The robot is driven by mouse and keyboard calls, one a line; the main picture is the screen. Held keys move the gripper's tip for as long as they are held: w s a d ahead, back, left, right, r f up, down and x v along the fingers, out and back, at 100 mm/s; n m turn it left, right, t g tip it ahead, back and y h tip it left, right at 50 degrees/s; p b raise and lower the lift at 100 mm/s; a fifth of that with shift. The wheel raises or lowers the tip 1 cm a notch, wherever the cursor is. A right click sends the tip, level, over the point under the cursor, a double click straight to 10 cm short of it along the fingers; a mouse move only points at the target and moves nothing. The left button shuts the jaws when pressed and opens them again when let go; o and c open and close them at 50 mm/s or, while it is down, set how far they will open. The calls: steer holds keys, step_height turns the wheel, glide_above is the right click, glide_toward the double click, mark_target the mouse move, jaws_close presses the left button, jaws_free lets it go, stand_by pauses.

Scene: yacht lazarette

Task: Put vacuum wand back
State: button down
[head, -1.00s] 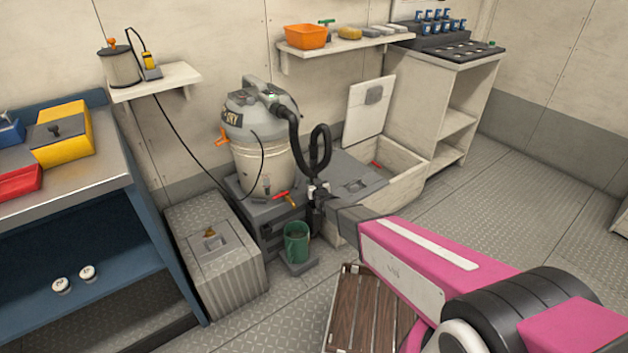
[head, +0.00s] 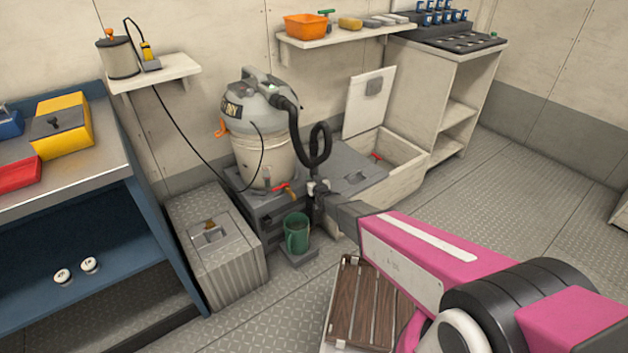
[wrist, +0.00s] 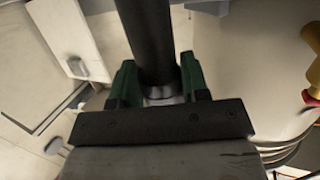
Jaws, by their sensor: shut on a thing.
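The wet-dry vacuum (head: 262,130) has a grey head and a cream drum and stands on a grey base box. Its black hose (head: 318,145) loops down on the right side to my gripper (head: 318,188). In the wrist view my gripper (wrist: 158,88) has its green-padded fingers closed on either side of a black tube, the vacuum wand (wrist: 150,40). The wand's lower end is hard to make out in the head view, near the green cup (head: 296,232).
An open cream locker (head: 405,175) with its lid raised lies right of the vacuum. A ribbed metal box (head: 215,250) stands at the left, and a wooden slatted grate (head: 365,305) lies below my arm. Open floor (head: 520,180) is at the right.

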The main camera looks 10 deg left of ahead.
steer(key=shift+f, duration=1.15)
steer(key=c, duration=0.5)
jaws_free()
steer(key=shift+c, duration=0.2)
steer(key=shift+f, duration=0.1)
steer(key=shift+s, duration=0.1)
